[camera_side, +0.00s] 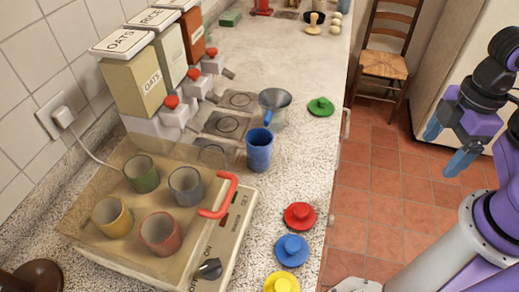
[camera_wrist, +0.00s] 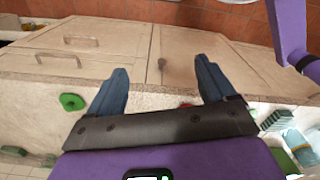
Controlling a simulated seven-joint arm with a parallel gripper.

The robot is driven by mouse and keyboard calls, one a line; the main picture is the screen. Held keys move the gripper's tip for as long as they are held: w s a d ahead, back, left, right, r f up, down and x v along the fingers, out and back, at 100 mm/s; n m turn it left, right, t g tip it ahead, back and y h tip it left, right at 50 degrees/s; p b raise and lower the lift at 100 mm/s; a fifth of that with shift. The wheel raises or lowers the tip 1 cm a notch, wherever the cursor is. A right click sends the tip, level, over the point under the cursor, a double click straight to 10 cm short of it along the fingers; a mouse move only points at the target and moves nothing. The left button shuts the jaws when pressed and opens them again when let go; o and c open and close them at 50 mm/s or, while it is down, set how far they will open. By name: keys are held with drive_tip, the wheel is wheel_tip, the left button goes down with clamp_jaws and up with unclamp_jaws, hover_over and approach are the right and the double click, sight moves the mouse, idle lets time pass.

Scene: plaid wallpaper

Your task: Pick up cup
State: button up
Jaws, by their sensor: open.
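A blue cup (camera_side: 259,152) stands upright on the counter, right of the clear-lidded box. Inside the box are a green cup (camera_side: 141,175), a grey cup (camera_side: 186,187), a yellow cup (camera_side: 112,218) and a red cup (camera_side: 160,235), seen through the clear cover. My gripper (camera_side: 446,146) is open and empty, out over the floor to the right of the counter and well apart from every cup. In the wrist view its two blue fingers (camera_wrist: 160,75) are spread, with cabinet fronts beyond; no cup is recognisable there.
The box has a red handle (camera_side: 228,196) and a black knob (camera_side: 209,268). Red (camera_side: 299,216), blue (camera_side: 291,250), yellow (camera_side: 282,283) and green (camera_side: 321,106) lids lie near the counter edge. Dispensers (camera_side: 138,84) line the wall.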

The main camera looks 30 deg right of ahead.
idle(0.3)
drive_tip(key=n+t+h, duration=0.2)
drive_tip(key=n+t, duration=1.1)
drive_tip(key=n, duration=0.8)
approach(262, 160)
drive_tip(key=v, duration=0.4)
drive_tip(key=shift+s, duration=0.1)
drive_tip(key=x, duration=1.2)
drive_tip(key=shift+d+x, duration=0.15)
drive_tip(key=shift+x, duration=1.2)
drive_tip(key=shift+d+x, duration=0.1)
drive_tip(key=shift+x, duration=1.2)
drive_tip(key=shift+r, duration=0.15)
drive_tip(key=shift+c, duration=0.3)
